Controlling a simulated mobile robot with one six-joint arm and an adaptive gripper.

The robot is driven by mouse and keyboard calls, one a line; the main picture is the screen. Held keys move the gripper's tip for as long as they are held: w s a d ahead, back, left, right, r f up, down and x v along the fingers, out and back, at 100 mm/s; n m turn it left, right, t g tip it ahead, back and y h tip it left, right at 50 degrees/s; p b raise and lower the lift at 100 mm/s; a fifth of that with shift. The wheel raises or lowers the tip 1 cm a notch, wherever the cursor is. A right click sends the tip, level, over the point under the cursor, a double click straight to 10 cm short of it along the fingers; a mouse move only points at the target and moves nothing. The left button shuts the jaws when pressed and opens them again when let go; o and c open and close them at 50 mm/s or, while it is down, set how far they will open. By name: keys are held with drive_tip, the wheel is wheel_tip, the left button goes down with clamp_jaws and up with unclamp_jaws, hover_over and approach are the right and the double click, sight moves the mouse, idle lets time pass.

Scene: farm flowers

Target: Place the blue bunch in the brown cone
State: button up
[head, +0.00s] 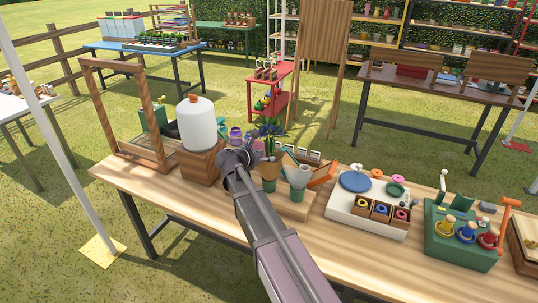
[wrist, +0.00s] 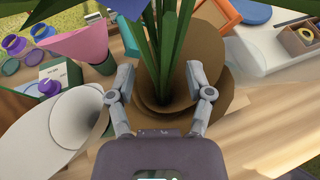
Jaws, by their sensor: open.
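The blue bunch (head: 268,131) stands upright, with dark blue flowers on green stems. In the wrist view its stems (wrist: 168,45) run down into the mouth of the brown cone (wrist: 226,95). The brown cone also shows in the head view (head: 269,170), in the stand on the table. My gripper (wrist: 160,74) is open, with one finger on each side of the stems and apart from them. The lower stem ends are hidden inside the cone.
A white cone (wrist: 62,122) and a pink cone (wrist: 82,42) are close on the left in the wrist view. A white jug (head: 197,124) on a wooden block stands left of my arm. A white tray (head: 350,213) with tape rolls and a green tool box (head: 463,247) are to the right.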

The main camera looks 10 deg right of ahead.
drive_tip(key=p+v, duration=0.3)
drive_tip(key=v, duration=0.7)
idle(0.4)
drive_tip(key=s+d+f+m+g+y, duration=0.45)
drive_tip(key=s+d+f+m, duration=0.4)
drive_tip(key=s+m, duration=0.3)
drive_tip(key=s+f+m+g+y, duration=0.3)
drive_tip(key=s+m+y, duration=0.3)
drive_tip(key=s+m, duration=0.5)
drive_tip(key=shift+d+m, duration=0.5)
drive_tip(key=shift+m, duration=0.85)
drive_tip(key=shift+w+g+y, duration=0.1)
drive_tip(key=shift+g+y, duration=0.15)
